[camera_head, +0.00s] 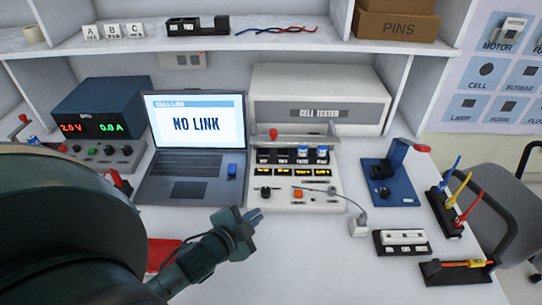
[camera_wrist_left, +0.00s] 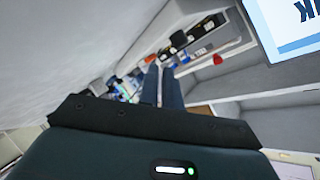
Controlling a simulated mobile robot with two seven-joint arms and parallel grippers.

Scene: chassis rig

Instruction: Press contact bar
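The cell tester's front unit (camera_head: 300,186) stands in the middle of the table. A light bar with a red knob (camera_head: 273,134) spans its raised frame and looks like the contact bar, above several cells in slots. Whether the bar touches the cells is too small to tell. My left gripper (camera_head: 257,215) is in front of the unit's lower left, apart from it and empty. In the left wrist view its two fingers (camera_wrist_left: 162,86) lie close together with a narrow gap between them. My right gripper is not in view.
A laptop (camera_head: 196,133) reading "NO LINK" stands left of the tester. A lamp-like bent cable (camera_head: 345,200) ends at a small block on the right. A blue fixture (camera_head: 390,182) and several racks stand further right. The table's front middle is clear.

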